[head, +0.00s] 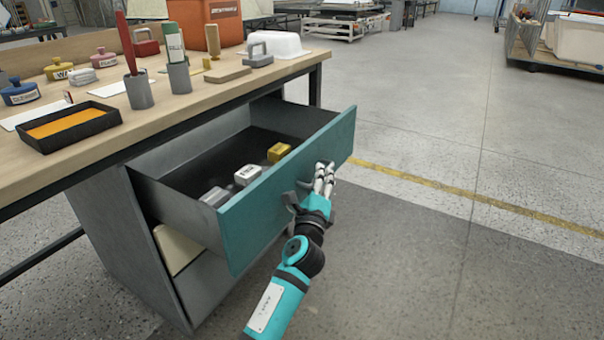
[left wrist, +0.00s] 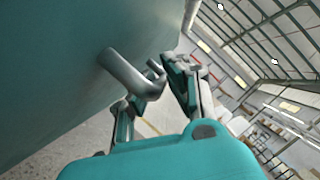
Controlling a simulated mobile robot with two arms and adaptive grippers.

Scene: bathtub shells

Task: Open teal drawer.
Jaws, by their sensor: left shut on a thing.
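The teal drawer (head: 245,212) stands pulled well out from under the workbench in the head view, and its inside shows. Several small blocks lie in it, among them a yellow one (head: 278,152) and a silver one (head: 247,174). My left gripper (head: 322,180) is at the outer face of the teal front, shut on the grey handle (left wrist: 127,73). In the left wrist view the fingers (left wrist: 168,85) are around the handle's outer end, and the teal front fills the left side. The handle is mostly hidden by the gripper in the head view. My right gripper is not in view.
The wooden workbench top (head: 215,75) holds stamps, cups, a white tub (head: 275,46) and a black tray with an orange pad (head: 68,127). Below the drawer is a grey cabinet (head: 130,240). Floor to the right is clear, with a yellow line (head: 480,202).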

